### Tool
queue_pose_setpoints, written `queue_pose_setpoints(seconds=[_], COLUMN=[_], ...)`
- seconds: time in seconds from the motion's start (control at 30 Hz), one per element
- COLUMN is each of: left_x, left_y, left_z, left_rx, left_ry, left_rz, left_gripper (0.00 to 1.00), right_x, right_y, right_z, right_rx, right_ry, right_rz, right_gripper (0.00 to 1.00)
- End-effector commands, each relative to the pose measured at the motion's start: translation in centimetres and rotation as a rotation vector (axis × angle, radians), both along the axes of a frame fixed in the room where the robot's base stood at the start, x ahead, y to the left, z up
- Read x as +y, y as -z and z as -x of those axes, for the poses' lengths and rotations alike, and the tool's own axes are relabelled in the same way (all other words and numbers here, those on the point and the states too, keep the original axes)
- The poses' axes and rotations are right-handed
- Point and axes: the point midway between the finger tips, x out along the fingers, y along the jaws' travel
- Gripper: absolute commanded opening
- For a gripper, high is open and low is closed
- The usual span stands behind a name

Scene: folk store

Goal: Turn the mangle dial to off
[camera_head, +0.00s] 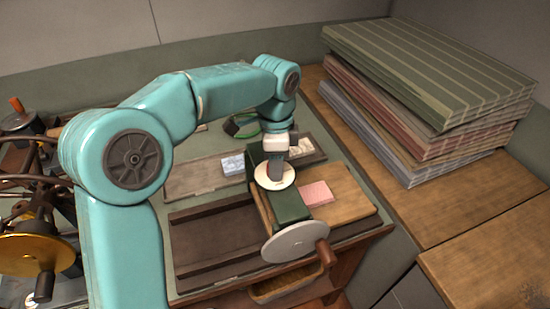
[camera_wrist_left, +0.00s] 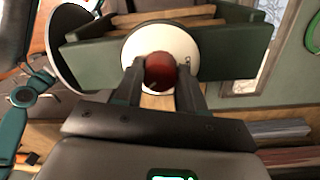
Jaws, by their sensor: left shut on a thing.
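The mangle (camera_head: 291,207) is a dark green box-like machine on the table, with a grey handwheel (camera_head: 293,243) and a brown crank handle at its near end. Its dial has a round white plate (camera_head: 263,181), which also shows in the left wrist view (camera_wrist_left: 186,48), with a dark red knob (camera_wrist_left: 160,74) at its centre. My left gripper (camera_head: 276,172) comes down from above onto the dial. In the left wrist view its two fingers (camera_wrist_left: 160,66) are shut on the knob, one on each side. A small mark shows at the plate's right, but I cannot read the dial's setting.
Folded striped cloths (camera_head: 430,85) are stacked on the wooden counter at the right. A pink folded cloth (camera_head: 317,193) lies beside the mangle on a wooden board. A blue-white cloth (camera_head: 232,164) lies behind it. Dark metal machinery (camera_head: 30,205) stands at the left edge.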

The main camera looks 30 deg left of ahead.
Motion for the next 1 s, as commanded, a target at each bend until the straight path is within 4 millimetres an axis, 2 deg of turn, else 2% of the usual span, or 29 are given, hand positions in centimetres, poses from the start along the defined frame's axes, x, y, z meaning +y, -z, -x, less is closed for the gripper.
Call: queue_pose_setpoints(seconds=[0.03, 0.4, 1.0], left_x=[-0.1, 0.0, 0.3], left_y=[-0.5, -0.5, -0.4], left_z=[-0.1, -0.2, -0.3], left_rx=[-0.010, -0.011, -0.012], left_ry=[-0.044, -0.396, -0.967], left_rz=[0.004, 0.005, 0.007], left_gripper=[0.09, 0.09, 0.09], right_x=[0.0, 0.0, 0.0], right_y=[-0.4, -1.2, -1.6], right_z=[0.0, 0.0, 0.0], right_rx=[0.000, 0.000, 0.000], right_ry=[0.000, 0.000, 0.000], right_rz=[0.000, 0.000, 0.000], right_gripper=[0.72, 0.72, 0.72])
